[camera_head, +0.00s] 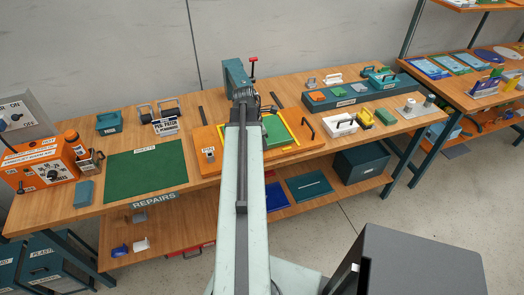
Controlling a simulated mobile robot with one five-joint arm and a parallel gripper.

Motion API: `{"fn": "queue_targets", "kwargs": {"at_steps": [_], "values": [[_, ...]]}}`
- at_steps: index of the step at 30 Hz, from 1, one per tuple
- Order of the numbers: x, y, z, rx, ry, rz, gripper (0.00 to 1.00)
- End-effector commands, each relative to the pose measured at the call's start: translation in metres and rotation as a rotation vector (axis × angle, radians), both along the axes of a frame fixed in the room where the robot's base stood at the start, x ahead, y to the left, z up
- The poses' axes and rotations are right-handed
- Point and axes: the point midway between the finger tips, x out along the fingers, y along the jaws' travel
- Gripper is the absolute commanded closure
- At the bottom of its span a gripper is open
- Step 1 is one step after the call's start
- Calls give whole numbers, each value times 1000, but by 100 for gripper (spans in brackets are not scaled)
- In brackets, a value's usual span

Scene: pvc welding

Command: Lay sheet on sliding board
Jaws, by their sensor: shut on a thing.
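The sliding board (204,143) is an orange board with a yellow outline and a black handle at its right end, lying mid-bench. A green sheet (277,133) shows over the board, inside or just above the yellow outline; I cannot tell whether it touches the board. My arm crosses in front and hides the sheet's left part and the board's middle. My gripper (267,109) is at the sheet's far edge, shut on the sheet; its fingertips are small and partly hidden.
A green mat (146,174) labelled SHEETS lies bare at left. An orange machine (46,166) stands at the left end. A teal tray of blocks (348,95) and a white handled tool (340,125) are right of the board. A lower shelf holds a dark bin (362,168).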

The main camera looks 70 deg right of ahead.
Motion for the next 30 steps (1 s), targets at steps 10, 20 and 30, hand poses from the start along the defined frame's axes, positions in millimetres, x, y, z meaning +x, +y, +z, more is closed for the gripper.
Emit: {"fn": "queue_targets", "kwargs": {"at_steps": [10, 20, 30], "values": [[0, 0, -7, 0, 0, 1, 100], [1, 0, -6, 0, 0, 1, 71], [4, 3, 17, 0, 0, 2, 71]]}}
